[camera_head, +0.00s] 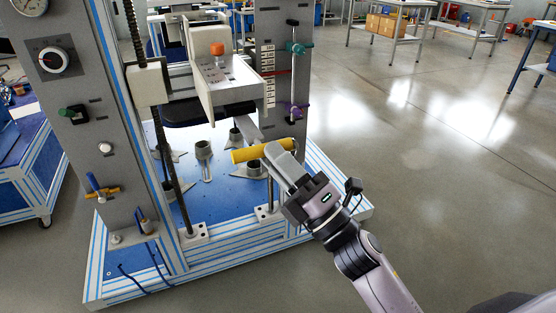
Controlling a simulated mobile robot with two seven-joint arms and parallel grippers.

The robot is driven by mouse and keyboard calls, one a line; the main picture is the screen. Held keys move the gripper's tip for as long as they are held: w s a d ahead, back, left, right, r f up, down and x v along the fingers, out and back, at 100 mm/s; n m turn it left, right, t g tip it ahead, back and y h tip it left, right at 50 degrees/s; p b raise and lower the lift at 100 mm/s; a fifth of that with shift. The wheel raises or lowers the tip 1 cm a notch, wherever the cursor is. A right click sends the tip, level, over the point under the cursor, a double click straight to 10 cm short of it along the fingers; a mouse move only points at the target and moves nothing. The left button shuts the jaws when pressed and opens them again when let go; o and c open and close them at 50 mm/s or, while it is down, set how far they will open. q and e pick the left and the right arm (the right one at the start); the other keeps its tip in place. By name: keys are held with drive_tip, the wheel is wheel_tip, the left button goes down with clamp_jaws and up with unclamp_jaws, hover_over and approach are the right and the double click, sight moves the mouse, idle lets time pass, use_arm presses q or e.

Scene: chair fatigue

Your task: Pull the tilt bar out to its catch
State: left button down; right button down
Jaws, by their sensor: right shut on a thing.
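The tilt bar appears as a yellow cylindrical handle (250,155) on a flat grey metal bar (248,128) that reaches out from under the machine's black seat part (208,112). My right gripper (275,152) comes in from the lower right and is shut on the right part of the yellow handle. The fingers cover that part of the handle. The catch cannot be made out. My left gripper is not in view.
The test machine stands on a blue base plate (230,205) with several grey fittings. A threaded rod and a grey panel (85,120) with a dial stand left. A post with teal and purple knobs (293,110) rises right of the handle. The floor (440,170) at right is clear.

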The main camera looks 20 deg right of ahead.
drive_tip(key=shift+s, duration=0.15)
drive_tip(key=c, duration=1.2)
unclamp_jaws()
drive_tip(key=shift+c, duration=0.2)
drive_tip(key=shift+s, duration=0.1)
drive_tip(key=b+v, duration=0.1)
drive_tip(key=v, duration=0.6)
drive_tip(key=shift+b, duration=0.35)
